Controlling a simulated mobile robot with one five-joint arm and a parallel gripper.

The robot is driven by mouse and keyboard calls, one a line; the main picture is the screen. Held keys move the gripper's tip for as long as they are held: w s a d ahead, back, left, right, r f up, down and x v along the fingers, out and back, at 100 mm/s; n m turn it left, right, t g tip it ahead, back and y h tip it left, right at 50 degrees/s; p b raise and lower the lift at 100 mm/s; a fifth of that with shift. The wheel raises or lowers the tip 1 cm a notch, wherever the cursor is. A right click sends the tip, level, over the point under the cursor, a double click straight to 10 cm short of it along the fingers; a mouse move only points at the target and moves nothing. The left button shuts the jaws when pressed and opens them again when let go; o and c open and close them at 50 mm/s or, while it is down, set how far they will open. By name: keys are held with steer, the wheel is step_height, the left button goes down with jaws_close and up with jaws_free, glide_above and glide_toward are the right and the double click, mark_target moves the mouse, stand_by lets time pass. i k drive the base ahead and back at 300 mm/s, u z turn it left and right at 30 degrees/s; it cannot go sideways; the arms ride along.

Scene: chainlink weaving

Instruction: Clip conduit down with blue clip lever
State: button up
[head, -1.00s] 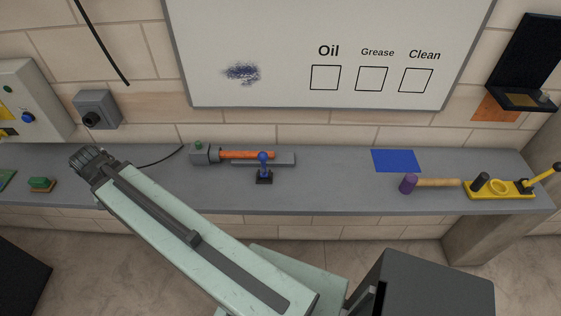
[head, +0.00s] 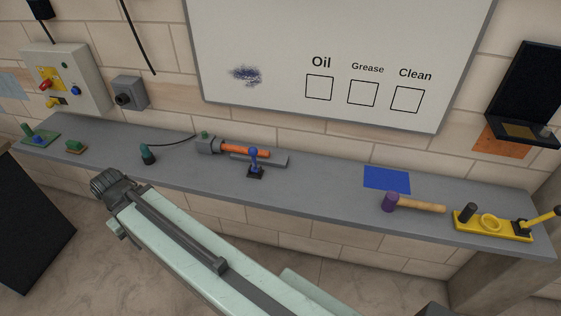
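The blue clip lever (head: 254,156) stands upright on a small dark base on the grey shelf, just in front of the conduit. The orange conduit (head: 245,149) lies along a grey block, its left end at a grey box (head: 209,145) with a green button on top. I cannot tell whether the clip touches the conduit. My gripper (head: 108,183) is at the end of my arm, in front of the shelf's front edge and well left of the lever. It points away from the camera, and its fingers are too small to read.
A green-topped plug (head: 147,154) with a black cable stands left of the conduit. A control panel (head: 66,80) hangs at left. The shelf between plug and conduit is mostly clear.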

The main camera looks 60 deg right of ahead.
mark_target(254, 151)
steer(key=u, duration=0.05)
steer(key=k, duration=0.3)
steer(key=u, duration=1.8)
steer(key=i, duration=1.8)
steer(key=z, duration=4.25)
steer(key=i, duration=1.05)
